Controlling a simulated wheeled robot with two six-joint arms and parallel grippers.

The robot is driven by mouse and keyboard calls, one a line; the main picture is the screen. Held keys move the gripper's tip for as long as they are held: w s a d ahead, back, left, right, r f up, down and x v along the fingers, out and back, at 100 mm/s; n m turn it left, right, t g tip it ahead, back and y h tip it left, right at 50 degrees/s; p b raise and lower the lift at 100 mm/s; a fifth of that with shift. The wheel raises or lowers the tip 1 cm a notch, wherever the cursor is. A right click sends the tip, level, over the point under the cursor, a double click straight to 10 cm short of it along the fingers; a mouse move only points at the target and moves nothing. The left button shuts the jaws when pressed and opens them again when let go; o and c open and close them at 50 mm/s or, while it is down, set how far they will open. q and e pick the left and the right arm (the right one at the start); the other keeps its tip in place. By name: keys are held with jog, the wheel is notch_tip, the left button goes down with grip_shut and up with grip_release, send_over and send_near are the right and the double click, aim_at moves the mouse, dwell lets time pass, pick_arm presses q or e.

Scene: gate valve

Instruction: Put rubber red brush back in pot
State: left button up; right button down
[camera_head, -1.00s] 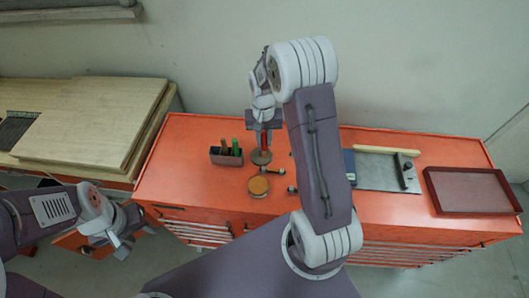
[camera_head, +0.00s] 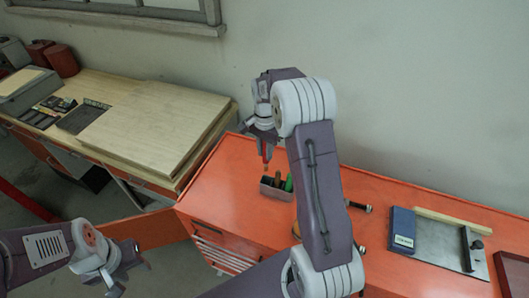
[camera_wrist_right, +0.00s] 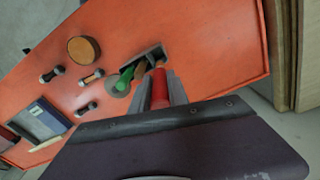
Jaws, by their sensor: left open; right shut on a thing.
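The rubber red brush (camera_wrist_right: 158,90) is in my right gripper (camera_wrist_right: 166,88), which is shut on it; in the head view the brush (camera_head: 266,152) shows as a small red piece hanging below the gripper (camera_head: 264,147). The pot (camera_head: 268,188) is a small dark open box on the orange cabinet, with a green-handled tool (camera_head: 288,184) and a dark-handled one in it. The brush is above the pot's left part in the head view. In the wrist view the brush's end overlaps the pot (camera_wrist_right: 150,55), so the gap cannot be told. My left gripper (camera_head: 130,268) is open and empty at lower left.
The orange cabinet top (camera_head: 222,178) is clear left of the pot. A round brown-topped piece (camera_wrist_right: 83,49) and several small black-ended parts lie near the pot. A blue box (camera_head: 402,230) and a grey plate (camera_head: 438,245) are to the right. A wooden bench (camera_head: 160,125) stands at left.

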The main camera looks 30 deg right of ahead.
aim_at(266, 170)
jog(key=f+b, duration=0.2)
jog(key=f, duration=0.1)
jog(key=f+b, duration=0.1)
jog(key=f, duration=0.1)
jog(key=shift+s, duration=0.25)
jog(key=f+b, duration=0.2)
jog(key=f, duration=0.2)
jog(key=shift+s+f+b, duration=0.25)
jog(key=shift+s+b, duration=0.05)
jog(key=shift+b, duration=0.1)
pick_arm(q)
notch_tip(266, 170, down, 6)
jog(key=shift+s+f+b, duration=0.15)
jog(key=shift+s+b, duration=0.15)
jog(key=shift+s, duration=0.15)
pick_arm(e)
jog(key=shift+w+f, duration=0.15)
jog(key=shift+f, duration=0.45)
pick_arm(q)
jog(key=shift+s+a, duration=0.1)
pick_arm(e)
jog(key=c, duration=1.2)
grip_release()
